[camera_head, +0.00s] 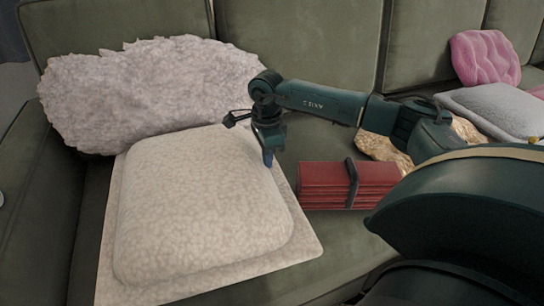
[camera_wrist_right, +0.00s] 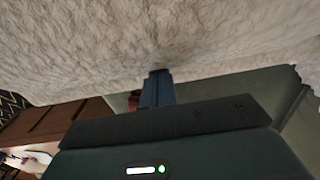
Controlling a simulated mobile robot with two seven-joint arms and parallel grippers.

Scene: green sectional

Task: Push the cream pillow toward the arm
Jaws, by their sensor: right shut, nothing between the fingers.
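The cream pillow (camera_head: 190,205) lies on the green sofa seat at the left, with a flat border around its raised middle. The sofa's arm (camera_head: 38,215) is at the far left, with a narrow strip of seat between it and the pillow. My right gripper (camera_head: 268,160) is shut and empty, pointing down at the pillow's right side near its back corner. In the right wrist view, its blue fingertips (camera_wrist_right: 157,75) are together and meet the cream surface (camera_wrist_right: 120,40); I cannot tell how firmly they touch. My left gripper is not in view.
A fluffy pale pillow (camera_head: 150,90) leans on the backrest behind the cream one. A red folded stack with a dark strap (camera_head: 325,185) lies right of my gripper. A gold pillow (camera_head: 385,150), grey cushion (camera_head: 495,108) and pink pillow (camera_head: 485,58) are farther right.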

